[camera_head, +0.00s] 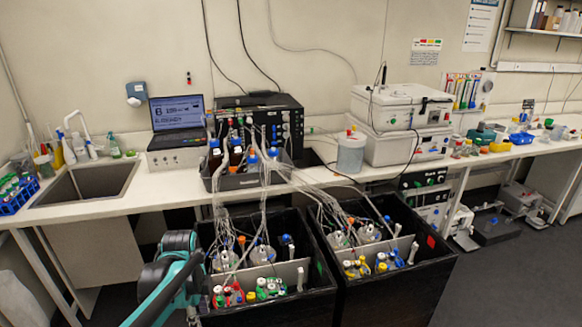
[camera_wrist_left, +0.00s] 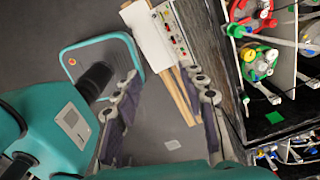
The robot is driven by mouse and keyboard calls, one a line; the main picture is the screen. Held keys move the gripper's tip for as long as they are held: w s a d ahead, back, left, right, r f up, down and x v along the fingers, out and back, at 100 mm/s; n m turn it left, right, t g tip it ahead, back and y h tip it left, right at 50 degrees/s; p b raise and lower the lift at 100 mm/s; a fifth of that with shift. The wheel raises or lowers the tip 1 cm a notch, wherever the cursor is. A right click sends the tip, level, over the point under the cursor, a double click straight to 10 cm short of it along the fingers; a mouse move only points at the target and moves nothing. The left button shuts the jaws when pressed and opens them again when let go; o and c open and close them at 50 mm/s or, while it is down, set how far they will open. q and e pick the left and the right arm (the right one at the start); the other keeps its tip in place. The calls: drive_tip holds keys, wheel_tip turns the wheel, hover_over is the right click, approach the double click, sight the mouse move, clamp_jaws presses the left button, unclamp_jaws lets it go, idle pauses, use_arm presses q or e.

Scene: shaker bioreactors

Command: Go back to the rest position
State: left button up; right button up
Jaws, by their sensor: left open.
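My left gripper (camera_wrist_left: 165,118) is open and empty in the left wrist view. Its two dark fingers stand wide apart, with grey floor showing between them. In the head view my left arm comes in at the lower left, in front of the left black shaker box (camera_head: 270,308); its gripper cannot be made out there. In the left wrist view the box's dark wall (camera_wrist_left: 222,50) lies just right of the gripper, and I see no contact. My right gripper is in neither view.
The right black shaker box (camera_head: 400,290) stands beside the left one; both hold bottles with tubing. Tubes run up to the bench (camera_head: 110,205), which carries a sink (camera_head: 92,183), a laptop (camera_head: 176,112) and white instruments (camera_head: 400,108). Open floor (camera_head: 500,285) lies at the right.

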use_arm(q)
drive_tip(key=s+d+r+n+t, duration=0.2)
drive_tip(key=s+n, duration=0.4)
drive_tip(key=n, duration=0.3)
drive_tip(key=s+d+r+n+t, duration=0.2)
drive_tip(key=s+d+n+t, duration=0.1)
drive_tip(key=s+n+t, duration=0.2)
drive_tip(key=shift+s+d+r+n, duration=0.2)
drive_tip(key=shift+s+n, duration=0.8)
drive_tip(key=shift+n, duration=1)
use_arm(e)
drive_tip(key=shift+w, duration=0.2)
use_arm(q)
drive_tip(key=shift+f, duration=0.1)
